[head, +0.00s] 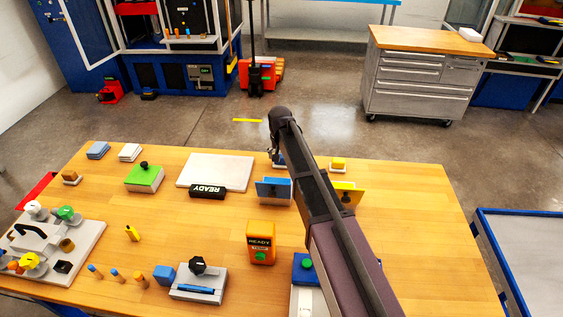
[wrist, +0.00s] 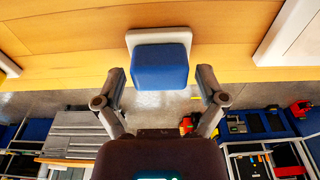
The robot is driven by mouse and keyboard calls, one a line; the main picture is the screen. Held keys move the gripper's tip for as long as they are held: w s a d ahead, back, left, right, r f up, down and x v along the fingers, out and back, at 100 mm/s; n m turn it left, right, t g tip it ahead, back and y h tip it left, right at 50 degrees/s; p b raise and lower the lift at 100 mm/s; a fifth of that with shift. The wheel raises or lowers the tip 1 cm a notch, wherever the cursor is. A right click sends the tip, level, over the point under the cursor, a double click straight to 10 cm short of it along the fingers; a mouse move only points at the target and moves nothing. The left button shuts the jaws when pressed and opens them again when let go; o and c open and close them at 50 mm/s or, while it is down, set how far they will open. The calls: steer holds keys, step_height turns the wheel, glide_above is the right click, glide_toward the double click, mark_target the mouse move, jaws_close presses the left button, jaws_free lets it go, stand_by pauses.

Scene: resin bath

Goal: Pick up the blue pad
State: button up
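The blue pad (wrist: 160,66) sits on a pale base (wrist: 160,36) near the far edge of the wooden table. In the wrist view it lies between the two fingertips of my gripper (wrist: 161,78), with a gap showing on each side. My gripper is open and holds nothing. I cannot tell whether the fingertips are level with the pad or still above it. In the head view a small part of the blue pad (head: 281,161) shows beside my gripper (head: 277,154), and my arm hides much of that spot.
A yellow pad (head: 338,162) on a similar base stands to the right. A blue-panelled holder (head: 273,190) stands in front, a pale board (head: 228,167) with a READY sign (head: 207,191) to the left. Bare wood (head: 420,215) lies at the table's right.

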steer(key=c, duration=0.7)
steer(key=shift+r, duration=0.15)
step_height(320, 180, up, 10)
steer(key=p, duration=1)
steer(key=o, duration=0.5)
steer(key=shift+c, duration=0.2)
steer(key=c, duration=0.3)
